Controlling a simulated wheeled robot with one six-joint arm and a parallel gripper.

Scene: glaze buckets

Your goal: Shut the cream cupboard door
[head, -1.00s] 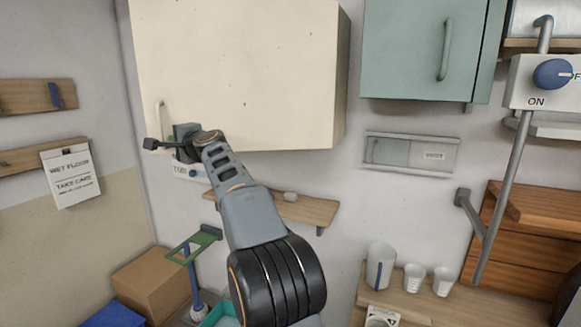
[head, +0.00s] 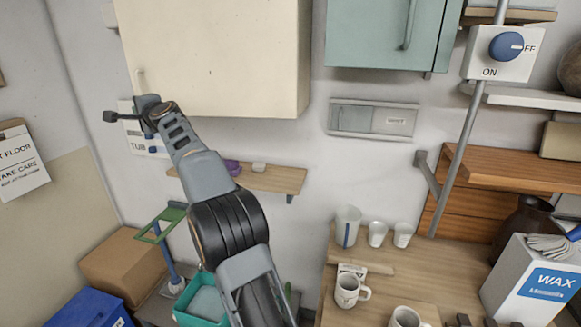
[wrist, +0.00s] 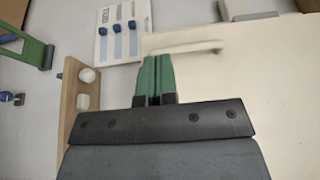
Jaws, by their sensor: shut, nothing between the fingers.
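The cream cupboard (head: 215,55) hangs on the wall at the upper left of the head view. Its door front looks flush with the cupboard body, with no gap that I can see. The door's pale handle (head: 140,82) is at its lower left corner. My gripper (head: 148,103) is just below the handle, by the door's lower edge; its fingers are hidden there. In the wrist view, my gripper (wrist: 151,65) has its green fingers shut and empty. The handle (wrist: 185,47) lies just beyond the fingertips, and the cream door (wrist: 250,75) fills the right. I cannot tell whether they touch.
A teal cupboard (head: 375,35) hangs to the right. A counter (head: 390,290) with cups and mugs stands at the lower right.

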